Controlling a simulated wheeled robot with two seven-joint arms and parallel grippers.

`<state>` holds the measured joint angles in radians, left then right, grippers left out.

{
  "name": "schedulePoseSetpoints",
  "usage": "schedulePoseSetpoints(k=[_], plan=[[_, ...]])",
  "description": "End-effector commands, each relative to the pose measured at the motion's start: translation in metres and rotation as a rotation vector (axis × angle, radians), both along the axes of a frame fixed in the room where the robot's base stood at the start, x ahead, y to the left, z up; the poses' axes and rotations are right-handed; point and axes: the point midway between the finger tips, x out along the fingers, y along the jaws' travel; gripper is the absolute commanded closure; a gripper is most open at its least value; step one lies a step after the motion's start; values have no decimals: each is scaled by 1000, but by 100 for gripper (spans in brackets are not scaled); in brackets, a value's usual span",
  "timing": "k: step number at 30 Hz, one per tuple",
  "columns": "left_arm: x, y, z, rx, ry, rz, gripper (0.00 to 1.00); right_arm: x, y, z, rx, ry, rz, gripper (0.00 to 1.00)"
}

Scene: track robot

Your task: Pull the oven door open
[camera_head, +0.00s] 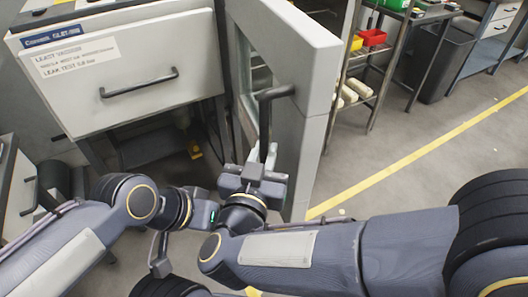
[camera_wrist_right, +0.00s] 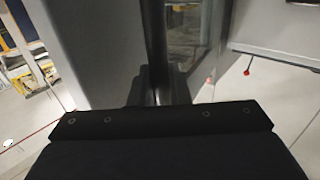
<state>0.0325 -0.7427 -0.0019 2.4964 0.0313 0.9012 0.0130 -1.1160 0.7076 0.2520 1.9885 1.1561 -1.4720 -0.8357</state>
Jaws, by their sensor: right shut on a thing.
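The oven door (camera_head: 305,125) is a thick pale grey panel with a window, standing swung out at an angle to the cabinet front in the head view. Its dark bar handle (camera_head: 265,122) stands upright on the door's face. My right gripper (camera_head: 262,160) is shut on the lower part of this handle. In the right wrist view the handle (camera_wrist_right: 156,45) runs down between the two dark fingers (camera_wrist_right: 159,92), with the door (camera_wrist_right: 90,50) beside it. My left arm comes in from the left; its gripper (camera_head: 160,256) is partly hidden and its fingers are unclear.
A pale cabinet front (camera_head: 120,75) with labels and a black handle (camera_head: 138,83) is left of the door. A metal shelf with red and green bins (camera_head: 372,38) stands to the right, with a dark waste bin (camera_head: 443,62) beyond. Floor with a yellow line (camera_head: 425,152) is clear at right.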

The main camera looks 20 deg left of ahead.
Motion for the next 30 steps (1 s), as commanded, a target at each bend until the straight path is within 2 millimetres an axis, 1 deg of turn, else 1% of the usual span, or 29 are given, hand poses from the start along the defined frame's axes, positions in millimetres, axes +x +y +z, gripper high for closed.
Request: schedulePoseSetpoints(k=[1, 4, 5, 8, 9, 17, 20, 23, 25, 30], plan=[[0, 0, 1, 0, 0, 0, 64, 2, 1, 5, 11, -8, -1, 100], [0, 0, 1, 0, 0, 0, 64, 2, 1, 5, 11, -8, -1, 100], [0, 0, 1, 0, 0, 0, 64, 2, 1, 5, 11, -8, -1, 81], [0, 0, 1, 0, 0, 0, 64, 2, 1, 5, 9, -7, -2, 68], [0, 0, 1, 0, 0, 0, 64, 2, 0, 4, 8, -7, -2, 66], [0, 0, 1, 0, 0, 0, 64, 1, 0, 3, 6, -4, -1, 66], [0, 0, 3, 0, 0, 0, 64, 1, 0, 10, 7, -5, -1, 66], [0, 0, 9, 0, 0, 0, 64, 1, 0, 25, 9, -7, -1, 66], [0, 0, 14, 0, 0, 0, 64, 2, 0, 40, 12, -7, -2, 66], [0, 0, 22, 0, 0, 0, 64, -25, -11, 72, 12, -7, 2, 66]])
